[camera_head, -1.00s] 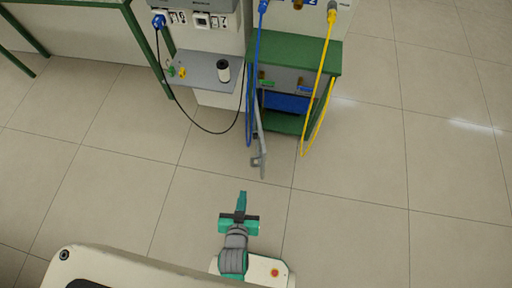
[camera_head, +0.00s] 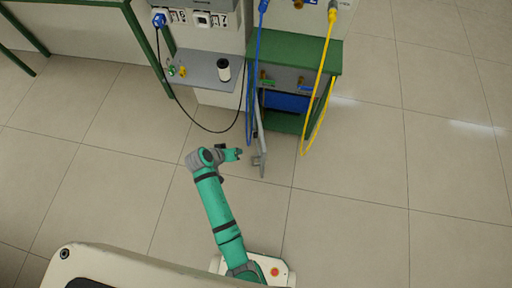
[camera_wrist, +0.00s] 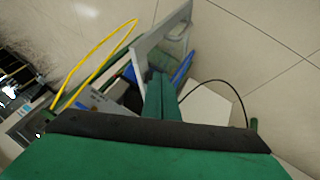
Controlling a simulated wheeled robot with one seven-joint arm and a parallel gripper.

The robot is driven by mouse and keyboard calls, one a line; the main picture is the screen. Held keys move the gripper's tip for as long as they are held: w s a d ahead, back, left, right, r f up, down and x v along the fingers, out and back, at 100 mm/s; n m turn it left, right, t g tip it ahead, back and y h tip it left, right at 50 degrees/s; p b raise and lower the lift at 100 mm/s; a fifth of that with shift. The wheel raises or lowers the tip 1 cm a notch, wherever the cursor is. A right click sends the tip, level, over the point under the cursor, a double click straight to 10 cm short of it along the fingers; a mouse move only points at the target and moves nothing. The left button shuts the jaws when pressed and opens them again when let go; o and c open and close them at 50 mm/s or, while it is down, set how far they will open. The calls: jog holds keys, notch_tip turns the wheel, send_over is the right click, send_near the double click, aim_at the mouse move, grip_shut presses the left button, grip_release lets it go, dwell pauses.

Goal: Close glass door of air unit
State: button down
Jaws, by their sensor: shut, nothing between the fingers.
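The air unit (camera_head: 310,55) is a green-topped cabinet below a wall panel, with blue and yellow hoses in front. Its door (camera_head: 262,145), a thin grey frame, stands open and sticks out from the cabinet's left side towards me. My gripper (camera_head: 238,153) is just left of the door's outer end, pointing right at it, shut and empty. In the wrist view the door frame (camera_wrist: 146,45) lies just beyond the green fingers (camera_wrist: 158,78). I cannot tell whether the fingertips touch it.
The yellow hose (camera_head: 320,95) and blue hose (camera_head: 251,90) hang by the cabinet front. A black cable (camera_head: 205,128) loops down to the left. A grey shelf (camera_head: 200,70) with a white-and-black cylinder (camera_head: 223,70) is at the left. The floor (camera_head: 370,200) right of the door is clear.

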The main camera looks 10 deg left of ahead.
jog(key=w+d+f, duration=0.6)
jog(key=d+f, duration=0.1)
jog(key=shift+w+f, duration=0.35)
jog(key=shift+w, duration=0.05)
dwell(0.5)
